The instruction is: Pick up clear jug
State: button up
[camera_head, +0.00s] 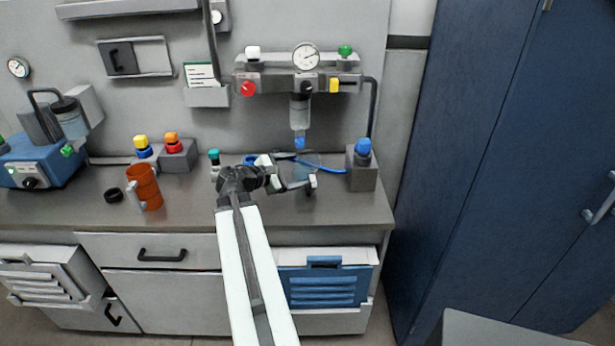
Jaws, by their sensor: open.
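The clear jug (299,172) stands on the grey counter (350,208) at the right, below a hanging filter unit. It is see-through and its outline is faint. My gripper (291,175) reaches over the counter from the front and is open, with its fingers at the jug. One finger shows near the jug's left upper side and the other near its front. I cannot tell whether they touch it. Part of the jug is hidden by my gripper.
An orange jug (144,187) and a black ring (113,195) are on the counter at left. A grey block with a blue knob (362,150) stands right of the clear jug. A blue hose (328,169) runs behind it. The filter unit (299,112) hangs above.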

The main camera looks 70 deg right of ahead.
aim_at(315, 165)
jog(key=b+x, duration=0.1)
jog(key=x, duration=0.4)
jog(key=shift+d, duration=0.25)
jog(key=shift+a, duration=0.1)
jog(key=c, duration=1.3)
jog(key=shift+w, duration=0.1)
jog(key=shift+r, duration=0.1)
